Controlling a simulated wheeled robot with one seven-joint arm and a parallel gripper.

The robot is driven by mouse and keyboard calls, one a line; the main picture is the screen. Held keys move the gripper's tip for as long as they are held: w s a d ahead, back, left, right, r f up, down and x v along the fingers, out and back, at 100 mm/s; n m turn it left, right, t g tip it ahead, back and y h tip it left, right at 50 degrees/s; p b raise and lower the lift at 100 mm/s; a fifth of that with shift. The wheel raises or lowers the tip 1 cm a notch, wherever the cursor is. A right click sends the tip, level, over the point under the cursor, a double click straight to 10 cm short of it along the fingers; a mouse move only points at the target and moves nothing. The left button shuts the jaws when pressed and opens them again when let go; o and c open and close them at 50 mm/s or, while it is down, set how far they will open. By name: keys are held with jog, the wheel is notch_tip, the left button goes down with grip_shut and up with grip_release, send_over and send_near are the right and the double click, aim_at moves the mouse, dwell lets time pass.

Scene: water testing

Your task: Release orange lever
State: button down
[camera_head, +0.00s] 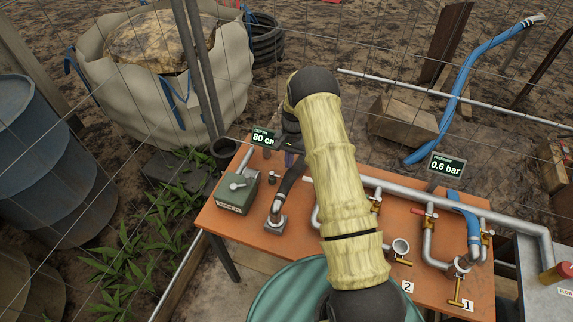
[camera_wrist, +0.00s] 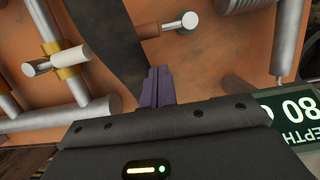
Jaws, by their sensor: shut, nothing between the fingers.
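No lever that is clearly orange shows in either view, and I cannot tell which one it is. In the wrist view, a pale handle (camera_wrist: 70,59) with a brass collar stands on a pipe, left of my gripper. My gripper (camera_wrist: 160,86) has its purple fingers closed together, with nothing between them, over the orange tabletop (camera_wrist: 215,55).
A green box with a grey handle (camera_head: 237,190) and a depth display (camera_head: 264,138) are at the table's left end. A pressure display (camera_head: 446,166) and grey pipe (camera_head: 500,219) are right. A blue hose (camera_head: 455,105) rises behind.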

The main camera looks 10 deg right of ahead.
aim_at(284, 177)
jog(key=shift+s+a+p, duration=0.3)
jog(key=shift+s+a, duration=0.3)
jog(key=shift+s, duration=0.3)
jog(key=shift+s+a+f, duration=0.1)
jog(key=shift+s+f, duration=0.05)
jog(key=shift+s, duration=0.05)
jog(key=shift+s+m, duration=0.4)
jog(key=shift+m, duration=0.4)
jog(key=m, duration=0.1)
jog(key=s+m, duration=0.1)
jog(key=m, duration=0.1)
jog(key=shift+s+a+t+y+b, duration=0.2)
jog(key=shift+a+t+y+b, duration=0.1)
jog(key=shift+t+y, duration=0.1)
jog(key=m, duration=0.1)
jog(key=s+m, duration=0.1)
jog(key=m, duration=0.1)
jog(key=a+m+t, duration=0.1)
jog(key=shift+s+a+m, duration=0.1)
jog(key=shift+s+m, duration=0.25)
jog(key=shift+m, duration=0.05)
jog(key=m, duration=0.1)
jog(key=a+m, duration=0.1)
jog(key=m, duration=0.1)
jog(key=s+m+t, duration=0.1)
jog(key=shift+a+m, duration=0.3)
jog(key=shift+a, duration=0.1)
jog(key=shift+s+a, duration=0.1)
jog(key=shift+a, duration=0.9)
